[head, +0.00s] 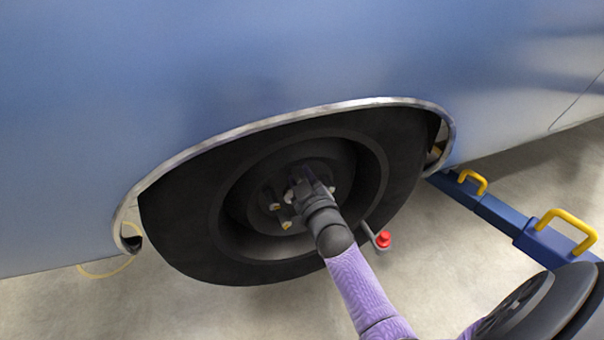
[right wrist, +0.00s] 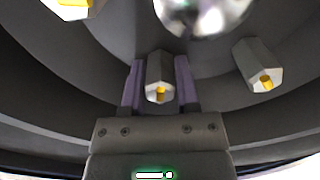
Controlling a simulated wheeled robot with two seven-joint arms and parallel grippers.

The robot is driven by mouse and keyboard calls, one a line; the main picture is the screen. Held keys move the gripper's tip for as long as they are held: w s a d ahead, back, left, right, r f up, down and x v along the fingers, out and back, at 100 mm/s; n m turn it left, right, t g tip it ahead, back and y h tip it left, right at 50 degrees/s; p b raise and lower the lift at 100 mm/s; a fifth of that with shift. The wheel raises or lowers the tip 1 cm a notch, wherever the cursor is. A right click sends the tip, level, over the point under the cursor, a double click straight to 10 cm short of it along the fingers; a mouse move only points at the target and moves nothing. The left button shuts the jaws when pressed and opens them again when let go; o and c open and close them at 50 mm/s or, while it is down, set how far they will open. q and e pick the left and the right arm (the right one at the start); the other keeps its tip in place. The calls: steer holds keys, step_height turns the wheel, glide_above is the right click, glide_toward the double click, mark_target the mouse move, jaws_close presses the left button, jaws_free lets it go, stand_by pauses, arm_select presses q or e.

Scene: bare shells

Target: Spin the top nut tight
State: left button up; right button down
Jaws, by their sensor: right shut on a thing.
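The black wheel (head: 375,195) sits in the arch of the blue car body, with several nuts around its hub. My right gripper (head: 308,178) reaches to the upper part of the hub and hides part of it in the head view. In the right wrist view, my right gripper (right wrist: 158,85) has its two purple fingers on either side of a grey hex nut (right wrist: 160,72) and is shut on it. A second nut (right wrist: 258,68) and a third nut (right wrist: 72,5) stand apart from the fingers. My left gripper is not in view.
A shiny rounded hub part (right wrist: 205,12) is close beyond the gripped nut. A red knob (head: 384,238) on a grey bar is right of my arm. A blue jack-like frame (head: 500,217) with yellow handles lies on the floor. A yellow hose (head: 103,273) is at left.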

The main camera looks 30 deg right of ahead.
steer(key=m+p, duration=0.1)
steer(key=m, duration=0.2)
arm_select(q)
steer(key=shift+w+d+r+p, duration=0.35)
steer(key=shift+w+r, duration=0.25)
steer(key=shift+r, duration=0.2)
arm_select(e)
steer(key=shift+m, duration=0.9)
steer(key=shift+f, duration=0.1)
steer(key=c, duration=0.6)
jaws_free()
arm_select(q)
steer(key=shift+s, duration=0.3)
arm_select(e)
steer(key=shift+o, duration=1.2)
